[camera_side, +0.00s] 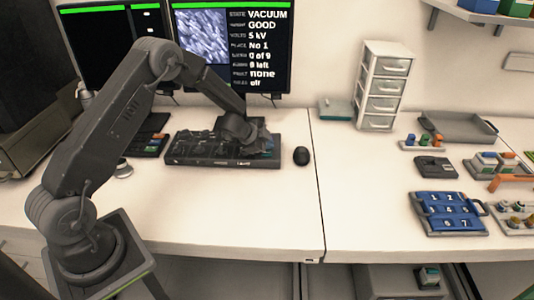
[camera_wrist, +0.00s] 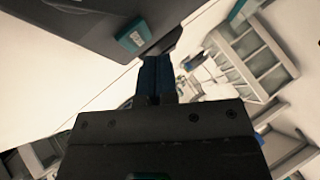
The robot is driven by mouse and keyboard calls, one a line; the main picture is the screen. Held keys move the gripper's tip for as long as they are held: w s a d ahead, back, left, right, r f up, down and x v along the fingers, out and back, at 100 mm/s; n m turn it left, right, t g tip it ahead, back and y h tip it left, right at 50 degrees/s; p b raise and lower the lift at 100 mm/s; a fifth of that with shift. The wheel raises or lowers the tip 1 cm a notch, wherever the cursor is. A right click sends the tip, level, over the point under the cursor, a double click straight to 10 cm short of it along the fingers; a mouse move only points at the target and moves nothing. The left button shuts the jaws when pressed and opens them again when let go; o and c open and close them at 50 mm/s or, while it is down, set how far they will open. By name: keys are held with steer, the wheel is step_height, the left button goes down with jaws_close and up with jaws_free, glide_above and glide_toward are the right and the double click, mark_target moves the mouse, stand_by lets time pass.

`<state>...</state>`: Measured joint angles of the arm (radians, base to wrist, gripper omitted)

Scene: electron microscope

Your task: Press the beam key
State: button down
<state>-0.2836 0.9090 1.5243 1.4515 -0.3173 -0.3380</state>
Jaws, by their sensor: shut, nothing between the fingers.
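The dark control panel (camera_side: 215,160) lies on the bench below the monitors. My gripper (camera_side: 262,146) is low over its right end and hides part of its top. In the wrist view the dark panel (camera_wrist: 85,22) fills the upper left, with a teal key (camera_wrist: 133,36) near its edge. I cannot read the key's label or tell whether it is the beam key. My gripper's blue fingers (camera_wrist: 157,75) are shut and empty, just below and right of the teal key in the picture. I cannot tell whether they touch the panel.
The right monitor (camera_side: 235,45) reads vacuum, good, 5 kV, No 1, with "none" and "off" at the bottom. A black mouse (camera_side: 301,155) sits right of the panel. White drawers (camera_side: 385,88), a grey tray (camera_side: 458,128) and a blue numbered rack (camera_side: 450,212) stand farther right. The front bench is clear.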

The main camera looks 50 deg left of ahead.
mark_target(267, 154)
steer(key=shift+r, duration=2.45)
steer(key=shift+r, duration=0.25)
steer(key=s+d+r+n+y, duration=0.1)
steer(key=s+r+n+y, duration=0.1)
steer(key=s+r, duration=0.35)
steer(key=s+d+r+n+t+y, duration=0.1)
steer(key=s+r+n+y, duration=0.15)
steer(key=r, duration=0.55)
steer(key=s+d+r+n+y, duration=0.1)
steer(key=s+d+r+n, duration=0.15)
steer(key=r, duration=0.45)
steer(key=s+d+n+g+h, duration=0.1)
steer(key=s+d, duration=0.2)
steer(key=s, duration=0.5)
steer(key=s+d+r+n+g+h, duration=0.1)
steer(key=s+d, duration=0.3)
steer(key=s, duration=0.5)
steer(key=s+d+n+g+h, duration=0.1)
steer(key=s+d+g+h, duration=0.1)
steer(key=s, duration=0.7)
steer(key=shift+d+r+n, duration=0.25)
steer(key=shift+d+n, duration=0.15)
steer(key=shift+d, duration=0.5)
